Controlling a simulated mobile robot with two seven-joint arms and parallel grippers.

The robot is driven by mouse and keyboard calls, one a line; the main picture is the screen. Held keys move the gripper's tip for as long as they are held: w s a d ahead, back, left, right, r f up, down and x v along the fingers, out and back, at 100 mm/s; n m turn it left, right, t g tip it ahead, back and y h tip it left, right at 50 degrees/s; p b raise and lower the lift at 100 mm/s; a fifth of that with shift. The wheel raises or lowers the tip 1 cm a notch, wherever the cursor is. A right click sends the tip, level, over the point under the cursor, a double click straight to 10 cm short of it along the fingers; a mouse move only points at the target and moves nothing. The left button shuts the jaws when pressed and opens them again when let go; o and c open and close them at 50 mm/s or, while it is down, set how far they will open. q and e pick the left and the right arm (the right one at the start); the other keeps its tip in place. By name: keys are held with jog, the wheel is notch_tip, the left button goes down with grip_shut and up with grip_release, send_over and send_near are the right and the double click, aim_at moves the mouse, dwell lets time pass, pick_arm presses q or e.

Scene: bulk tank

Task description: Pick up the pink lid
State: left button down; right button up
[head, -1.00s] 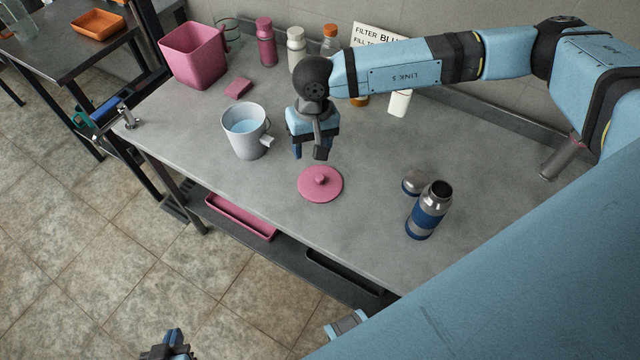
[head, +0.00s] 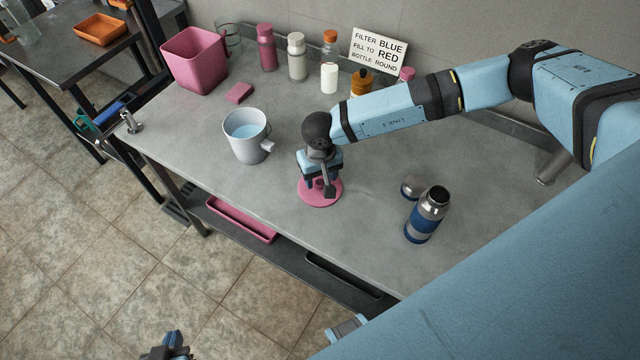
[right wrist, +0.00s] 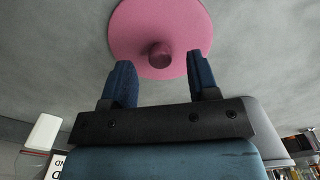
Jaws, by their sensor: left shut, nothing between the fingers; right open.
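The pink lid (head: 320,198) lies flat on the grey table, a round disc with a knob in its middle. In the right wrist view the lid (right wrist: 160,25) and its knob show just beyond the fingertips. My right gripper (head: 320,186) is open, pointing down over the lid, and hides part of it in the head view. In the right wrist view its two blue fingers (right wrist: 161,72) are apart, with the knob roughly between their tips and nothing gripped. My left gripper (head: 168,345) is shut and empty at the bottom edge of the head view, away from the table.
A white jug (head: 246,136) with blue liquid stands left of my right gripper. A blue and steel flask (head: 427,214) and its cap (head: 413,186) stand to the right. A pink bin (head: 195,60), a pink sponge (head: 239,93), several bottles and a sign (head: 378,50) are at the back.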

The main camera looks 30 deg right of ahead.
jog(key=shift+f, duration=0.95)
jog(key=shift+c, duration=0.2)
jog(key=c, duration=0.9)
jog(key=shift+c, duration=0.3)
jog(key=shift+r, duration=0.15)
